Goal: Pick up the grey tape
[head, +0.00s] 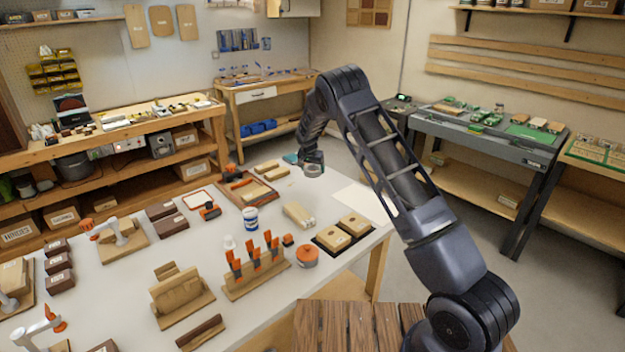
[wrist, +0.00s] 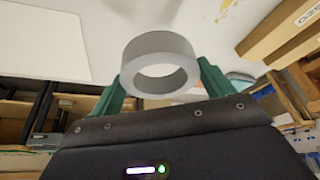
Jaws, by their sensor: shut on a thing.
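The grey tape (wrist: 158,48) is a thick round roll with an open centre. In the wrist view it sits between the two green fingers of my gripper (wrist: 160,82), which are shut on its sides. In the head view the grey tape (head: 313,170) shows small at the end of my arm, near the far right part of the white table. My gripper (head: 311,160) is just above it there. I cannot tell from the head view how far the tape is off the table top.
The white table (head: 180,250) holds a blue-and-white can (head: 251,218), orange clamps on a wooden rack (head: 256,268), an orange round tin (head: 306,256) and wooden blocks on a dark tray (head: 343,233). A pale sheet (head: 364,203) lies at the right edge. Benches stand behind.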

